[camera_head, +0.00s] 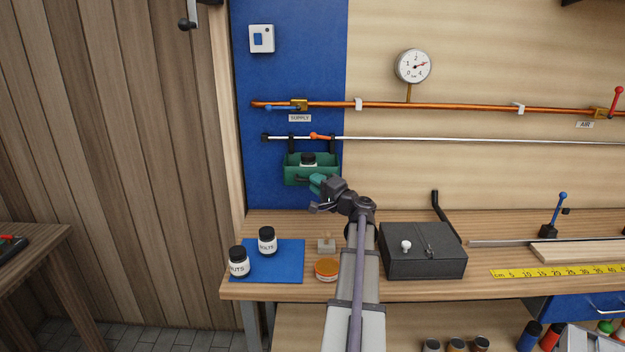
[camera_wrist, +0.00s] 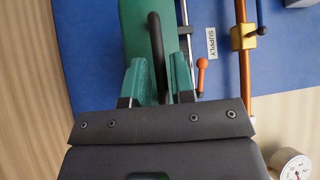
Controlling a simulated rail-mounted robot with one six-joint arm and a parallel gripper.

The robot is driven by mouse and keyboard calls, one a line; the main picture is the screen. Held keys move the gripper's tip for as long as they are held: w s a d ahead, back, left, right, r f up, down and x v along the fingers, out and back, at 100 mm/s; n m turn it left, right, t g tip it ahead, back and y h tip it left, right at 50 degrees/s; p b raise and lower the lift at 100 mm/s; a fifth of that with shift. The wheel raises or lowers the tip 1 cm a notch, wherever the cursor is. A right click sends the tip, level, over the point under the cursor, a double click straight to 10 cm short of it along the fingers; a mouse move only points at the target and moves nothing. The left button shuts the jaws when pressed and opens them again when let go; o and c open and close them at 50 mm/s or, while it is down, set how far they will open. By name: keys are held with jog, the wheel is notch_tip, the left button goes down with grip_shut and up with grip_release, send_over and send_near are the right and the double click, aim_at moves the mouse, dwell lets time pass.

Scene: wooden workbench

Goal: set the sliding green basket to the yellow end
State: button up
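The green basket (camera_head: 291,172) hangs from a thin steel rail (camera_head: 450,139) near its black-capped left end, with a dark-lidded jar (camera_head: 308,158) inside. No yellow end shows; the rail runs out of the head view at the right. My gripper (camera_head: 318,182) is at the basket's front, its teal fingers pointing at it. In the wrist view, my gripper (camera_wrist: 160,66) has its fingers apart, with the black handle (camera_wrist: 155,35) of the basket (camera_wrist: 134,25) between or just ahead of them. I cannot tell whether they touch it.
An orange lever (camera_head: 318,136) sits on the rail above the basket. A copper pipe (camera_head: 450,105) with a gauge (camera_head: 413,66) runs above. Below, the bench holds labelled jars on a blue mat (camera_head: 285,271) and a dark box (camera_head: 425,262).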

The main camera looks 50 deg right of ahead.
jog(key=shift+w+d+r, duration=0.15)
jog(key=shift+w, duration=0.85)
jog(key=shift+c, duration=0.2)
grip_shut()
